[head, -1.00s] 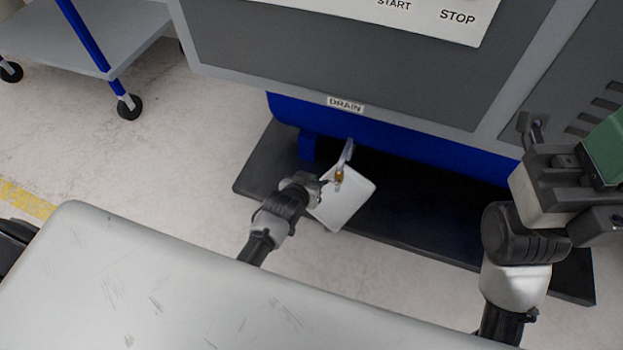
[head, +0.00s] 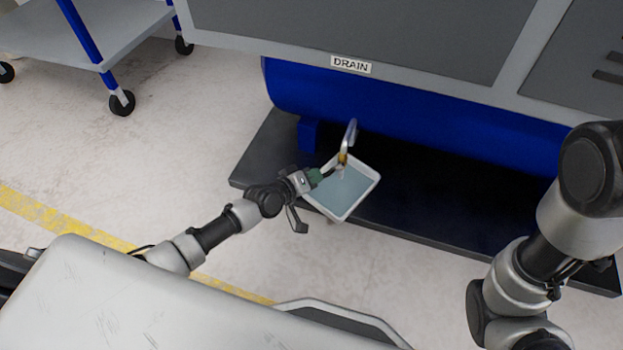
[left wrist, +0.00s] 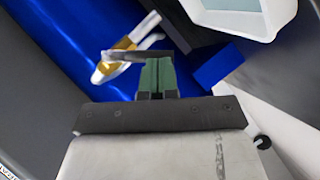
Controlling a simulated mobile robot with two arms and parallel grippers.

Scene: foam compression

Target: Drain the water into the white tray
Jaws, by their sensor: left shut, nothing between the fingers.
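The white tray (head: 362,203) lies on the dark base below the machine, with a blue-grey layer of water (head: 346,190) across its floor. The drain pipe (head: 350,135) with its brass valve (head: 343,158) comes down over the tray's far edge. My left gripper (head: 328,173) is shut and empty, beside the valve and over the tray's left side. In the left wrist view the brass valve (left wrist: 118,62) shows just beyond the green fingers, by a dark bar at their tips; contact is unclear. The tray (left wrist: 230,24) shows at upper right. My right gripper is out of view.
A blue-framed cart (head: 110,45) stands at upper left. Open floor (head: 150,145) lies between cart and machine.

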